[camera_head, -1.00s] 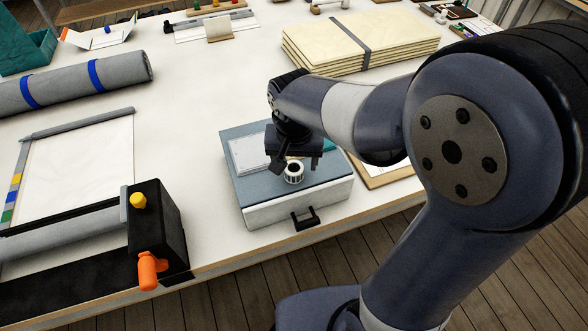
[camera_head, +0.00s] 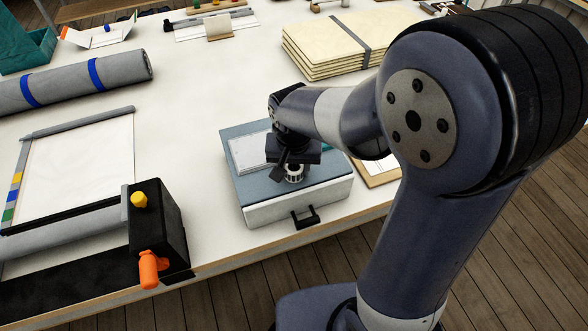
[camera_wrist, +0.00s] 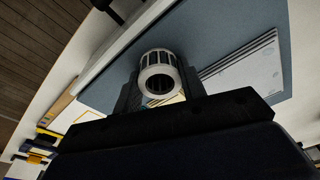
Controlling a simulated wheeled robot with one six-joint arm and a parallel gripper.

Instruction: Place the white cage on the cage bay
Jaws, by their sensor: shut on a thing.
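The white cage (camera_head: 293,173) is a small ring with slots and a dark opening. It sits on or just above the blue-grey top of a box (camera_head: 250,192) near the table's front edge. My gripper (camera_wrist: 162,90) is around the cage, with a dark finger on each side of it in the wrist view, where the cage (camera_wrist: 158,62) fills the space between them. In the head view my gripper (camera_head: 293,165) points down over the box and partly hides the cage. I cannot make out which part is the cage bay.
A white card (camera_head: 250,153) lies on the box top beside my gripper. The box has a black handle (camera_head: 306,217) at its front. A roller with a black end block (camera_head: 158,228) and orange knob stands to the left. Stacked cream sheets (camera_head: 350,45) lie behind.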

